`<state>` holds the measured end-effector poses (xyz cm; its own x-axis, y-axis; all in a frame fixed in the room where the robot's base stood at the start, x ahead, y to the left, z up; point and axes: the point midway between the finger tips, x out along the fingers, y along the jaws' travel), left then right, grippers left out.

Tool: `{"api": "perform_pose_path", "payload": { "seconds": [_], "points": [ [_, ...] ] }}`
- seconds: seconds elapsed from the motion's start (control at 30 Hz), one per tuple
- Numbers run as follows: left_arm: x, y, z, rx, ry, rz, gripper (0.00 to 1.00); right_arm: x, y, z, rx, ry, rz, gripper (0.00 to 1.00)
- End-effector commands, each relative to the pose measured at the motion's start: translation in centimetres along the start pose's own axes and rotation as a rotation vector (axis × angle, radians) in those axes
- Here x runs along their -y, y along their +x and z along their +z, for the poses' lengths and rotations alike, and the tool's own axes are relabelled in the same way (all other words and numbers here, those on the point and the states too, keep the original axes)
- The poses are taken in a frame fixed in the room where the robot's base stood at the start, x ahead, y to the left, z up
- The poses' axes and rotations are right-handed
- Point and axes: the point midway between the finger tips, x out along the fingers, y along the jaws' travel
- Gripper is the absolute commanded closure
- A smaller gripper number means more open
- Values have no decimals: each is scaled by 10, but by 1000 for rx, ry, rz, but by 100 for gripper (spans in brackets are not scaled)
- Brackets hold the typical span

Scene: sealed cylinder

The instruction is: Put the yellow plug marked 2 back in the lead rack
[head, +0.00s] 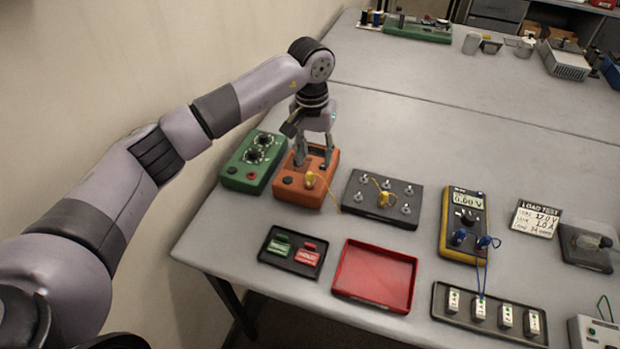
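A yellow plug (310,180) stands on the front part of the orange box (289,190), with a yellow lead running right from it. Another yellow plug (383,199) sits on the black plate with metal posts (408,219), and the lead reaches it. The number marks are too small to read, so I cannot tell which plug is 2. My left gripper (313,164) points down over the orange box, just behind the first plug. Its fingers are apart, with nothing visible between them. Which item is the lead rack is not clear. My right gripper is not in view.
A green box with dials (236,176) stands close left. In front lie a black tray (272,258) and an empty red tray (345,283). To the right are a yellow meter (454,246) with blue plugs and a black tray of white blocks (440,300).

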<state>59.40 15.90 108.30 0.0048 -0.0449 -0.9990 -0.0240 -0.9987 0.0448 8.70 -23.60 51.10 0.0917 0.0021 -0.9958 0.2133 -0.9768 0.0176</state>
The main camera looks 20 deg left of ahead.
Motion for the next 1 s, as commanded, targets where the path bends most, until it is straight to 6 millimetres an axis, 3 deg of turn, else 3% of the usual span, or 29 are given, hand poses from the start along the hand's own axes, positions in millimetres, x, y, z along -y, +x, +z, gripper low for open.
{"api": "perform_pose_path", "payload": {
  "seconds": [0.13, 0.57, 0.77, 1.0],
  "points": [
    [12, -5, -2, 6, 10, -46, 60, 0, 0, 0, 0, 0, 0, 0],
    [13, -3, -1, 7, 11, -46, 60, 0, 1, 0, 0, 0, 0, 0],
    [13, 11, -1, 8, 10, -44, 60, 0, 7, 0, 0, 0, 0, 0],
    [14, 43, 0, 9, 10, -44, 60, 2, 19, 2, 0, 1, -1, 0]
  ]
}}
